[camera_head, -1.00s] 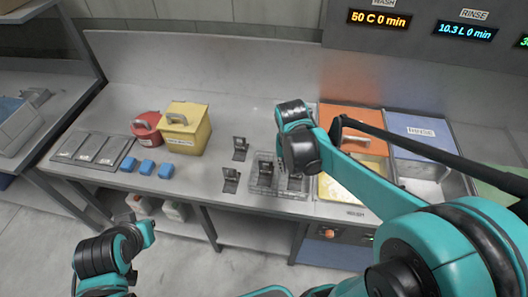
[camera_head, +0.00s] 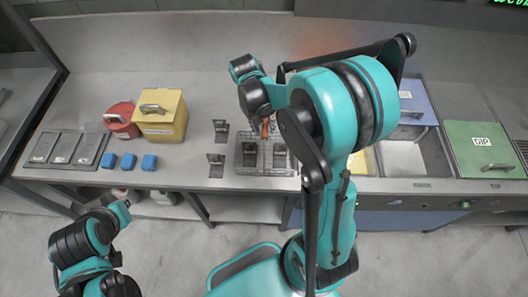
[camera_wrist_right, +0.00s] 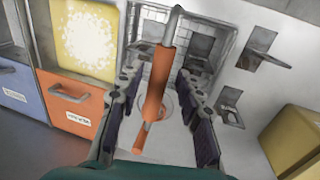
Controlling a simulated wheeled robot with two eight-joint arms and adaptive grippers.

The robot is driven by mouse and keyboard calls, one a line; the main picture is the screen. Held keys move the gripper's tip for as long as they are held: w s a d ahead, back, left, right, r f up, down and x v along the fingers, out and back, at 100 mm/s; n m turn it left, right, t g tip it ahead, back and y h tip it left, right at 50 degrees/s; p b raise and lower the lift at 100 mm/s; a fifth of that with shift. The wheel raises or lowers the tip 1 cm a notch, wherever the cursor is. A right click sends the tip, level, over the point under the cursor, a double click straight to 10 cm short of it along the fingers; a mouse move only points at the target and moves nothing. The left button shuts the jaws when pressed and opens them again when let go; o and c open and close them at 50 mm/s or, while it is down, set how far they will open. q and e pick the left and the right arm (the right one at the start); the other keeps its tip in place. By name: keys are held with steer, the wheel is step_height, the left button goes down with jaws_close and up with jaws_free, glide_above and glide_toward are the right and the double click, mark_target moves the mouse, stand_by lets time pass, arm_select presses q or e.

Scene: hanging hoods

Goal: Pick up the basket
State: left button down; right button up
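The wire basket (camera_head: 265,160) stands on the steel counter with dark holders in it. It also shows in the right wrist view (camera_wrist_right: 181,52). Its orange handle grip (camera_wrist_right: 156,92) lies between the two fingers of my right gripper (camera_wrist_right: 158,120), which are open with a gap on both sides. In the head view my right gripper (camera_head: 268,128) is above the basket and mostly hidden by my right arm.
Yellow (camera_head: 161,114) and red (camera_head: 121,119) containers and several blue blocks (camera_head: 128,161) are left of the basket. Two dark stands (camera_head: 216,163) are close to its left side. An open basin (camera_head: 415,155) and the green DIP lid (camera_head: 482,148) are on the right.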

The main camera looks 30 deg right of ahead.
steer(key=f, duration=0.1)
steer(key=d+f, duration=0.1)
steer(key=f, duration=0.1)
steer(key=f+b, duration=0.1)
steer(key=f, duration=0.1)
steer(key=shift+w+d, duration=0.25)
steer(key=shift+w, duration=0.05)
steer(key=shift+s+f, duration=0.15)
steer(key=shift+f, duration=0.1)
jaws_close()
